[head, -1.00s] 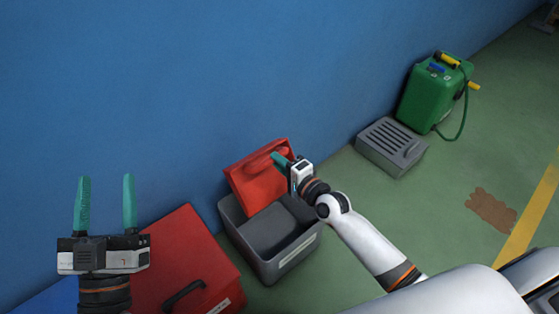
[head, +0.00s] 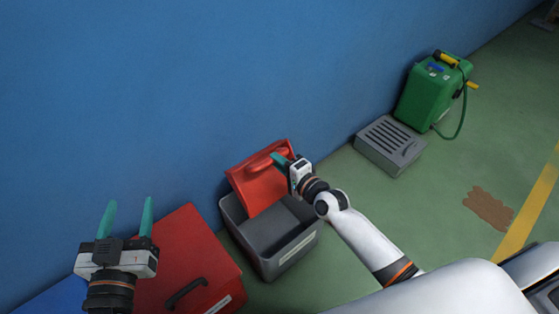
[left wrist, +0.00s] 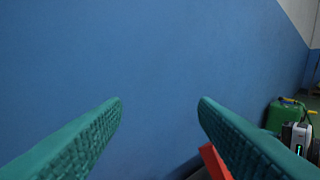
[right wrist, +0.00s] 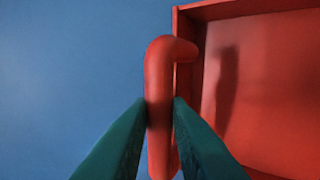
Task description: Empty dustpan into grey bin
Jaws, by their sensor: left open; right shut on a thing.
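The red dustpan (head: 262,192) is tilted steeply over the back of the grey bin (head: 266,262), its lower edge at or inside the opening. My right gripper (head: 280,160) is shut on the dustpan's handle; the right wrist view shows both fingers around the red handle (right wrist: 158,75) and the bare-looking pan (right wrist: 275,100) beside it. The visible part of the bin's inside looks dark and empty; no debris shows, and the part behind the dustpan is hidden. My left gripper (head: 129,203) is open and empty, raised at the left near the wall.
A closed red box (head: 190,245) with a black handle stands left of the bin. A grey slotted box (head: 390,145) and a green canister (head: 432,95) stand along the blue wall (head: 150,80) at the right. A brown patch (head: 488,207) lies on open green floor.

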